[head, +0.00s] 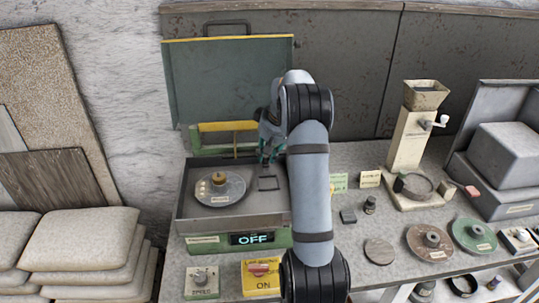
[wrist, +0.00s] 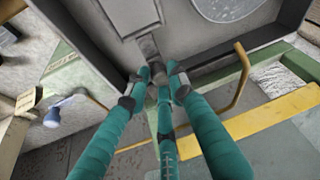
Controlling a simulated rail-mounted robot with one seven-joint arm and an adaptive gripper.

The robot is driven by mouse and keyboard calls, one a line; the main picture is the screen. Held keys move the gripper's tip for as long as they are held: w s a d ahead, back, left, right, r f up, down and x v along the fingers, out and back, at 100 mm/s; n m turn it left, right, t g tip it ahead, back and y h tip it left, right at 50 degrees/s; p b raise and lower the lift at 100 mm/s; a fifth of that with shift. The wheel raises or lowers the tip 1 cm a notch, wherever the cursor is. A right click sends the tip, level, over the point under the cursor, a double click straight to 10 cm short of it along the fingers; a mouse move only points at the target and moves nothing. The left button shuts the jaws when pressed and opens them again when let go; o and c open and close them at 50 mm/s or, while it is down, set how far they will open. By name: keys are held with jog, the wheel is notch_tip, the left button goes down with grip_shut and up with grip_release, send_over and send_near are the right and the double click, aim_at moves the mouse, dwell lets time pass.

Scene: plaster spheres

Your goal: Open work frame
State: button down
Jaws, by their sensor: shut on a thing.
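A green machine (head: 184,222) stands on the bench with a grey tray inside and a labelled disc (head: 221,188) at the tray's left. Its dark green lid (head: 230,85) stands raised at the back. A yellow bar (head: 227,127) with a thin yellow loop lies at the tray's rear; the bar also shows in the wrist view (wrist: 272,115), beside the loop (wrist: 240,85). My gripper (head: 267,158) is over the tray's rear right. In the wrist view its teal fingers (wrist: 158,82) close on a small grey part at the tray's edge. The fingertips partly hide this part.
A display (head: 252,239) on the front reads OFF. A speed knob (head: 202,279) and a yellow switch box (head: 262,283) stand in front. A cream grinder (head: 407,140), discs and small labels occupy the bench at right. Sacks (head: 82,240) are stacked at left.

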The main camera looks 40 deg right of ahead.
jog(key=shift+f, duration=0.1)
jog(key=c, duration=1.5)
grip_release()
jog(key=shift+a, duration=0.2)
jog(key=shift+c, duration=0.2)
jog(key=v, duration=1.2)
jog(key=shift+w+d, duration=0.1)
jog(key=shift+w, duration=0.05)
